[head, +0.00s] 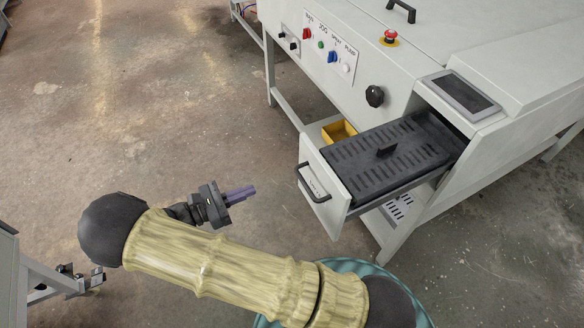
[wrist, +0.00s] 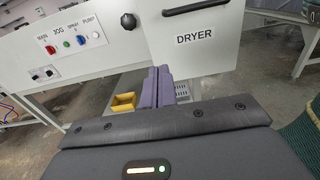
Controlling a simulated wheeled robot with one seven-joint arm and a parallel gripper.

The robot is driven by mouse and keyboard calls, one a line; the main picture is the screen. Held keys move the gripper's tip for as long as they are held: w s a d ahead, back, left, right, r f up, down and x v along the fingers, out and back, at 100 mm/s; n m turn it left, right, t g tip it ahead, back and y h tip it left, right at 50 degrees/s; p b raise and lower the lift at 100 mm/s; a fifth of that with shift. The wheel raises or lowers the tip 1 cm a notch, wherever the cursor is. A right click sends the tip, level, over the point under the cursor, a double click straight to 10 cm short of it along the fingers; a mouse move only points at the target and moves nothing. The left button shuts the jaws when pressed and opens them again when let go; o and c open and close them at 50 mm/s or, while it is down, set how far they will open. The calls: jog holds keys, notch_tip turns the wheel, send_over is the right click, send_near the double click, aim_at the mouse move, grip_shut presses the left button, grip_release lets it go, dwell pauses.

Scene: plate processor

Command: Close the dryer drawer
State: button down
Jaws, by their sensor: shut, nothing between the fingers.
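The dryer drawer (head: 332,205) is pulled out of the machine at the right of the head view. Its white front has a black bar handle (head: 313,184), and a dark slotted tray with a black knob sits in it. In the wrist view the drawer front (wrist: 192,52) carries the label DRYER, and its handle (wrist: 195,7) is at the top edge. My gripper (head: 250,191) is shut and empty, to the left of the drawer front and apart from it in the head view. Its purple fingers (wrist: 158,86) are together, appearing below and left of the label in the wrist view.
A yellow bin (head: 338,131) sits behind the drawer, low down. The concrete floor left of the drawer is open. Another bench (head: 30,275) stands at the left edge.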

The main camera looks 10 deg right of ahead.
aim_at(304, 169)
jog(key=shift+d, duration=0.1)
jog(key=p+x, duration=0.3)
jog(key=x, duration=1)
jog(key=shift+d+r, duration=0.1)
jog(key=shift+w+d, duration=0.1)
jog(key=shift+d, duration=0.2)
